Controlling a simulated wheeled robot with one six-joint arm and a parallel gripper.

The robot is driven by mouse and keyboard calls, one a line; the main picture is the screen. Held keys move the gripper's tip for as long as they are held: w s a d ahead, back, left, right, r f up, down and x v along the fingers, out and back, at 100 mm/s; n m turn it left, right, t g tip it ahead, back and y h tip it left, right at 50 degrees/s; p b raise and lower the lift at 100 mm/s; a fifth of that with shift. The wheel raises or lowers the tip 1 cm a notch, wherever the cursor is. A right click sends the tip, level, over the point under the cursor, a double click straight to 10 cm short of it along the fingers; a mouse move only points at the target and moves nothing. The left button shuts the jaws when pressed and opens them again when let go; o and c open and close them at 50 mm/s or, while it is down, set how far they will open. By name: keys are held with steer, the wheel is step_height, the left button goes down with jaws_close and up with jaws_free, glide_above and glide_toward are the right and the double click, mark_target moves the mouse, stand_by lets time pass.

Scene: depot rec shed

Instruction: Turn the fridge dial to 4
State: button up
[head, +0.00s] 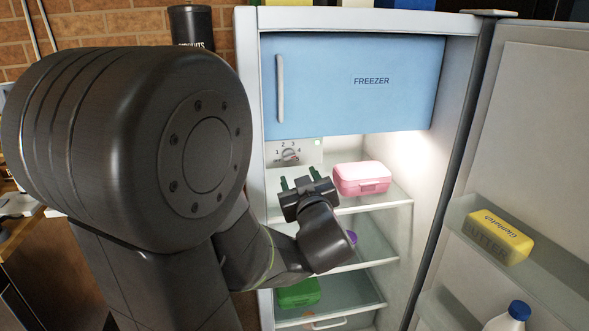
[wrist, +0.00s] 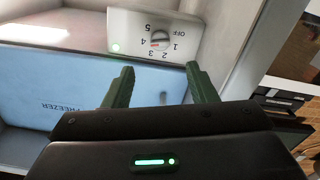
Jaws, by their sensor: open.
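The fridge dial (head: 290,155) is a small grey knob on a pale panel below the freezer door, inside the open fridge. It also shows upside down in the wrist view (wrist: 161,38), ringed by OFF and numbers 1 to 5. A small red mark shows on the knob's side near 4 and 3; exactly where it points is too small to tell. My gripper (head: 300,178) is open and empty, just below and in front of the dial panel. In the wrist view its two dark green fingers (wrist: 160,68) stand apart, one on each side of the dial in the picture, not visibly touching it.
The blue freezer door (head: 350,90) is shut above the dial. A pink box (head: 362,178) stands on the top shelf, close right of my gripper. A green box (head: 298,293) is lower down. The open fridge door (head: 530,130) holds a yellow butter box (head: 498,237) and a bottle.

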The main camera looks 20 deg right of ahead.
mark_target(290, 158)
steer(key=shift+v, duration=2)
steer(key=shift+w, duration=0.1)
steer(key=x, duration=1.3)
steer(key=shift+w, duration=0.35)
